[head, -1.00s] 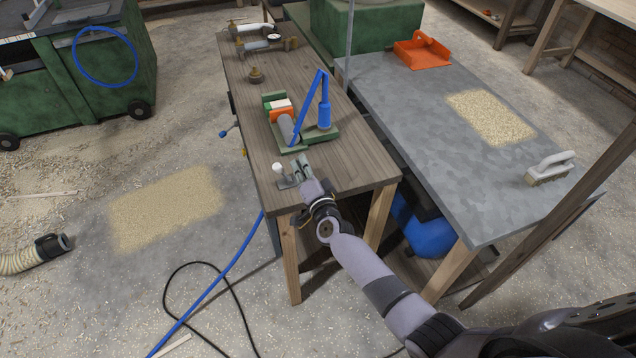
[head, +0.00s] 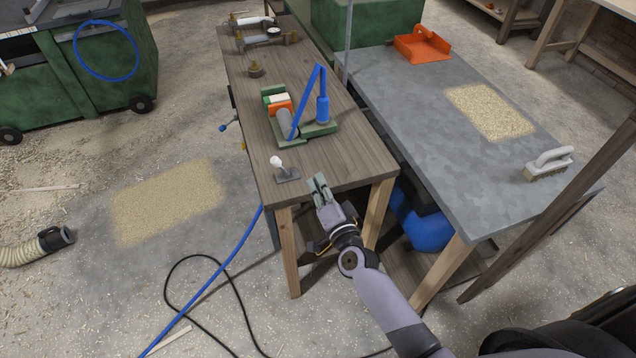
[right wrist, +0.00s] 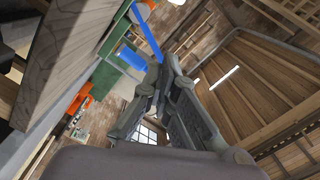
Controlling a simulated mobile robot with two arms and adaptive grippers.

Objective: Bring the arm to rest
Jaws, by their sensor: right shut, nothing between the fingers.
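My right gripper (head: 319,186) is in the head view at the near edge of the wooden bench (head: 360,160). Its fingers are shut with nothing between them. In the right wrist view the gripper (right wrist: 160,75) shows with its fingers together, and the bench edge (right wrist: 60,60) is on the left. A small lever with a white ball knob on a grey plate (head: 287,175) stands on the bench just left of the gripper, apart from it. My left gripper is not in view.
A grey metal table (head: 410,115) on the right bears an orange dustpan (head: 422,48), a brush (head: 548,165) and a patch of sawdust. A blue hose (head: 225,262) and black cable cross the floor.

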